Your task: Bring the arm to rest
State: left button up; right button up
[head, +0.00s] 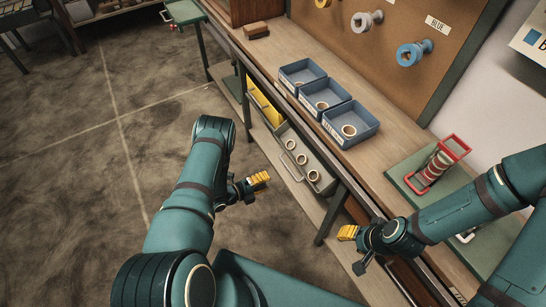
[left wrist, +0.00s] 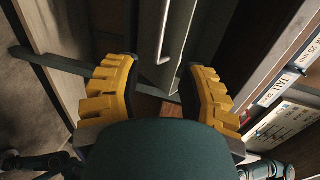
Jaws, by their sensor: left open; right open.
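My left gripper (head: 259,179) is in the middle of the head view, in the air in front of the workbench. In the left wrist view its two yellow fingers (left wrist: 158,92) stand apart with nothing between them. My right gripper (head: 348,234) is at the lower right in the head view, by the bench's front edge. Its yellow fingertips show there, and nothing is seen held in them. My right arm reaches in from the right edge over the bench.
Blue bins (head: 350,140) with rings stand on the workbench (head: 400,166). Below is an open grey drawer (head: 309,203) with several rings, beside a yellow bin (head: 262,103). A red winding frame (head: 441,163) sits on a green board. Spools hang on the pegboard (head: 395,87). The floor at left is clear.

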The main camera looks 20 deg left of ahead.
pick_arm(q)
notch_tip(320, 180, up, 6)
jog(key=w+d+n+g+y, duration=0.1)
jog(key=d+n+g+y, duration=0.35)
jog(key=n, duration=1.05)
jog(key=s+d+r+n+g, duration=0.2)
jog(key=s+d+r+n, duration=0.1)
jog(key=s+n, duration=0.1)
jog(key=s+d+r+n+g+y, duration=0.1)
jog(key=s+d+r+n+g, duration=0.1)
jog(key=s, duration=0.5)
jog(key=s+d+r+n+g, duration=0.2)
jog(key=s+d+r+n, duration=0.2)
jog(key=s+r+n, duration=0.1)
jog(key=shift+s+d+n, duration=0.15)
jog(key=shift+s+n, duration=0.4)
jog(key=shift+n, duration=0.05)
jog(key=shift+s, duration=0.1)
